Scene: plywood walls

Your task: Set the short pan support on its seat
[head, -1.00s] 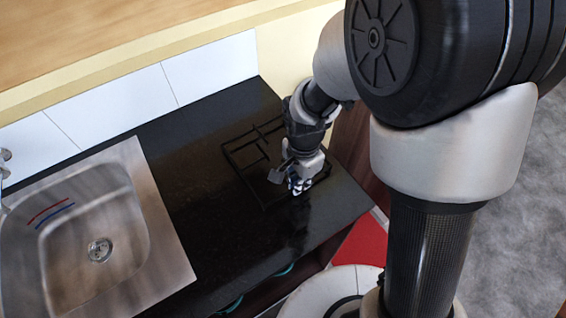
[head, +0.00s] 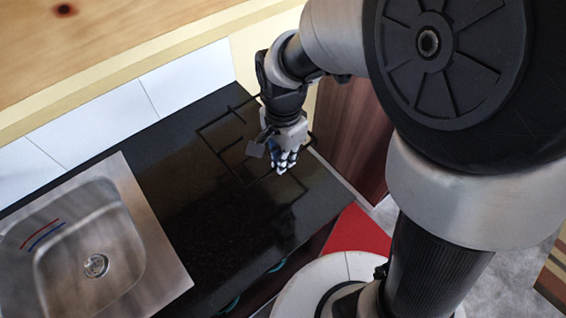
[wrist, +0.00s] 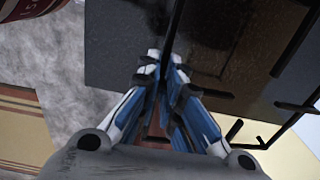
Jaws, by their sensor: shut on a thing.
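The pan support (head: 220,158) is a thin black open frame with short inward bars. In the head view it is over the black counter (head: 180,185), close to the back wall. My gripper (head: 283,166) is shut on its near right side. In the wrist view a black bar (wrist: 176,30) of the support runs up from between my blue-and-white fingers (wrist: 164,88). Another of its bars (wrist: 295,45) slants at the right. The support looks raised, but its exact height is unclear. I cannot make out the seat against the dark counter.
A steel sink (head: 130,235) is set in the counter at the left. White tiles (head: 85,120) line the back. A dark red-brown panel (head: 350,135) stands beyond the counter's right end. Grey floor (wrist: 70,85) shows beside the counter in the wrist view.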

